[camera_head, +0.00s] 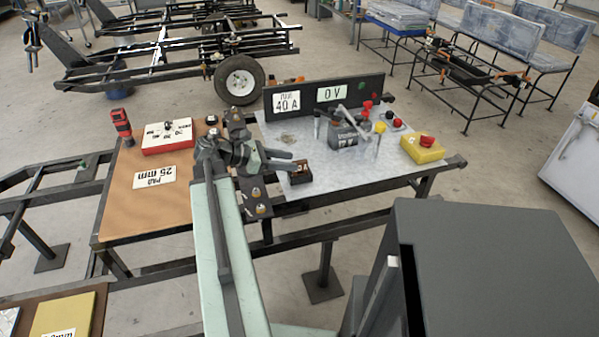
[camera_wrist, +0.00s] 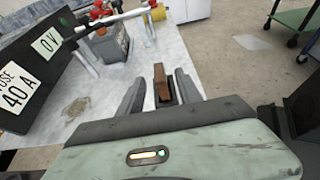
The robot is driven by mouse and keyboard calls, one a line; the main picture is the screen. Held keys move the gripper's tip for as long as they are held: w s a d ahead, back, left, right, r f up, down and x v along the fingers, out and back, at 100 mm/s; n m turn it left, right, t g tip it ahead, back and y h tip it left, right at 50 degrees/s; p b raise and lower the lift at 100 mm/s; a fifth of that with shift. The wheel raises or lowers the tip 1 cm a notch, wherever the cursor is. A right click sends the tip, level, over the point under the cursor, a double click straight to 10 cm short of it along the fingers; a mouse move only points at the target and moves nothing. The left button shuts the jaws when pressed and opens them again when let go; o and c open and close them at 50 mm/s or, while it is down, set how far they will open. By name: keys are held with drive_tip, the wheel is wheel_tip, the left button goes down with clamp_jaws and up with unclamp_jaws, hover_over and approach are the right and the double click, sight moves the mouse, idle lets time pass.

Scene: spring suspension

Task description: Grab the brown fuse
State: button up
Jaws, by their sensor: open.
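The brown fuse (camera_wrist: 160,84) is a small upright block in the wrist view. It stands between the two fingers of my open gripper (camera_wrist: 160,92), with a visible gap at least on the left finger's side.
Behind the holder stands a dark panel (camera_head: 324,96) with signs reading 40 A and 0 V. A grey battery-like block (camera_head: 343,134) with clamps and a yellow box with a red button (camera_head: 423,149) stand to the right. The metal surface (camera_head: 365,178) in front of them is clear.

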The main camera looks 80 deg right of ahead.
sight(300, 161)
drive_tip(key=b+x, duration=0.1)
drive_tip(key=x, duration=0.1)
drive_tip(key=b+x, duration=0.1)
drive_tip(key=x, duration=0.2)
drive_tip(key=shift+w+f, duration=0.1)
drive_tip(key=shift+f, duration=0.15)
drive_tip(key=shift+r, duration=0.1)
clamp_jaws()
drive_tip(key=shift+r, duration=0.1)
wheel_tip(300, 161, up, 10)
drive_tip(key=p, duration=1)
